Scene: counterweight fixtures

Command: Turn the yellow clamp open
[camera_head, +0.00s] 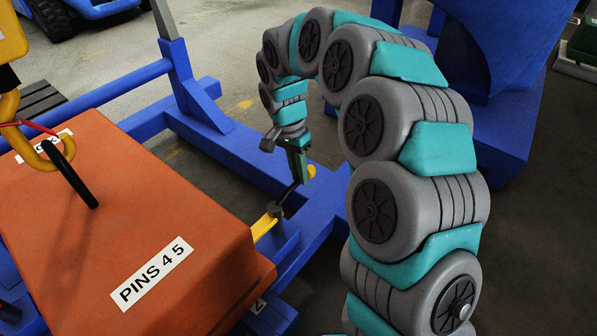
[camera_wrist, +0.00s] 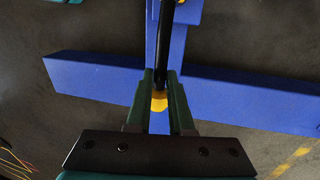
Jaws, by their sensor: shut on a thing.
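The yellow clamp (camera_head: 264,227) sits on the blue frame at the right side of the orange block, its yellow arm reaching to the block's edge. A thin black lever (camera_head: 286,196) rises at a tilt from the clamp's dark pivot, with a yellow knob (camera_head: 311,171) near its upper end. My gripper (camera_head: 298,178) is shut on the lever near that end. In the wrist view the black lever (camera_wrist: 161,45) runs up between the two green fingers of my gripper (camera_wrist: 160,88), with yellow showing between them. Some yellow also shows at the top edge.
The orange block (camera_head: 190,215), labelled PINS 4 5, fills the left. Blue frame beams (camera_head: 235,150) run around the block and under my gripper. A large blue structure (camera_head: 500,120) stands behind my arm.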

